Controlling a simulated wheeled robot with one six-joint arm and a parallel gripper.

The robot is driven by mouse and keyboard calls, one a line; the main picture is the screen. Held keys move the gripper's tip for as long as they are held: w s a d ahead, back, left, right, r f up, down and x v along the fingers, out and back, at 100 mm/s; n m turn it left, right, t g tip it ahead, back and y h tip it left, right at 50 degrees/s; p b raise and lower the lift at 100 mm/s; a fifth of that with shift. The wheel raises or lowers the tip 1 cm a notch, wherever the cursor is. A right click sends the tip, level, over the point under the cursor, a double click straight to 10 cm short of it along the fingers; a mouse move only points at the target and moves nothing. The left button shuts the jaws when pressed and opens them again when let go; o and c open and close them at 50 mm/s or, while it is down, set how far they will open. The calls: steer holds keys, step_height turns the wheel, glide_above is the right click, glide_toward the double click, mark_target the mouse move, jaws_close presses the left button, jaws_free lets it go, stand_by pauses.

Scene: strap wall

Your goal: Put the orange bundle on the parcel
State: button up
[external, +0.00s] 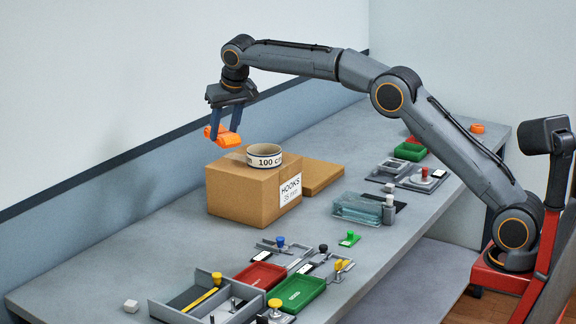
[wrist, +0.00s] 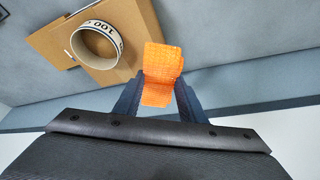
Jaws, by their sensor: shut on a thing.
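The orange bundle (external: 222,137) is a small folded woven strap, held between the fingers of my gripper (external: 226,128). In the wrist view the bundle (wrist: 162,72) sits between the two dark fingertips (wrist: 160,92), and my gripper is shut on it. The parcel (external: 240,194) is a brown cardboard box with a white label reading HOOKS. The bundle is in the air above the parcel's back left part in the external view. In the wrist view the parcel's top (wrist: 126,78) shows beyond and left of the bundle.
A white ring of tape (external: 264,156) marked 100 cm lies on the parcel's top, close to the bundle. A flat cardboard piece (external: 322,173) is behind the parcel. Coloured trays, such as a green one (external: 297,292), stand at the front. The wall is close behind.

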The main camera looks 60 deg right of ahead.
steer(key=s+d+m+p, duration=0.1)
steer(key=s+d+m, duration=0.15)
steer(key=d, duration=1.55)
steer(key=m+h+p, duration=0.1)
steer(key=p, duration=0.3)
glide_above(318, 179)
steer(key=s+a, duration=0.1)
steer(key=shift+g, duration=0.4)
step_height(318, 179, down, 17)
steer(key=shift+s+r, duration=0.1)
steer(key=shift+f+p, duration=0.35)
steer(key=shift+f, duration=1.75)
steer(key=shift+f, duration=0.15)
steer(key=o, duration=1.1)
